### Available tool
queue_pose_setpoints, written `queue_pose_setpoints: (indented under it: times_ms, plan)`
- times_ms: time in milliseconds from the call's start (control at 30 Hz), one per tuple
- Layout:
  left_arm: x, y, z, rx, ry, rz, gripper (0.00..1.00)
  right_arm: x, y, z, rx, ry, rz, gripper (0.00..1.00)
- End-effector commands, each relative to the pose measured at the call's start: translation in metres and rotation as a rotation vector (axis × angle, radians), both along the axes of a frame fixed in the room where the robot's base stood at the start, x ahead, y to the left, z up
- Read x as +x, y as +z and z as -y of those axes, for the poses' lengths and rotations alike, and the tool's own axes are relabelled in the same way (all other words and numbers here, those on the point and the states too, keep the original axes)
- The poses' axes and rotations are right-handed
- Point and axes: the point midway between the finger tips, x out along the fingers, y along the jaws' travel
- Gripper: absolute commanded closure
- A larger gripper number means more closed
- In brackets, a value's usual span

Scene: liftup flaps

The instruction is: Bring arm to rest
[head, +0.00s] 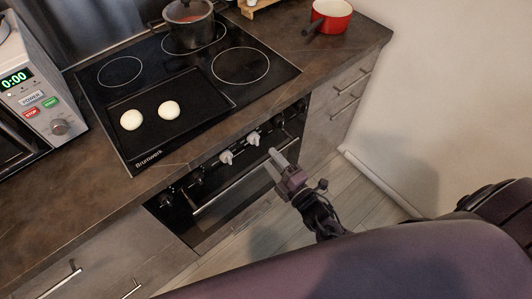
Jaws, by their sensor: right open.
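My right gripper (279,158) is open and empty, in front of the oven (235,195) just below its row of knobs. I cannot tell whether its light grey fingers touch the oven front. Its dark wrist reaches down toward the lower right, over the floor. A large dark part of my own body fills the lower right of the head view and hides what lies behind it. My left gripper is not in view.
A black cooktop (268,97) holds a dark pot (190,32) and a black tray (200,105) with two white round pieces. A red saucepan (331,17) stands on the counter (60,205). A microwave (45,95) is at left. Floor (375,198) shows between cabinets and wall.

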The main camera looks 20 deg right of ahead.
Motion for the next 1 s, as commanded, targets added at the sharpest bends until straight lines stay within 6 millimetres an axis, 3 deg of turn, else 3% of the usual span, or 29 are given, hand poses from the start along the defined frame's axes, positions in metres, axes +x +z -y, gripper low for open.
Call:
queue_pose_setpoints:
  times_ms: [700, 767, 867, 1000]
  plan:
    - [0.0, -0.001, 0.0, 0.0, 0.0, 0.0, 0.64, -0.006, -0.006, 0.004, 0.007, -0.006, -0.018, 0.46]
    - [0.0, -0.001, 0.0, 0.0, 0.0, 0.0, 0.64, -0.007, -0.02, 0.009, 0.019, -0.021, -0.061, 0.46]
    - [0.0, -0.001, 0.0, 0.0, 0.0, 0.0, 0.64, -0.011, -0.064, 0.026, 0.075, -0.073, -0.2, 0.46]
    - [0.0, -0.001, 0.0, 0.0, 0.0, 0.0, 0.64, -0.04, -0.156, 0.058, 0.214, -0.216, -0.498, 0.46]
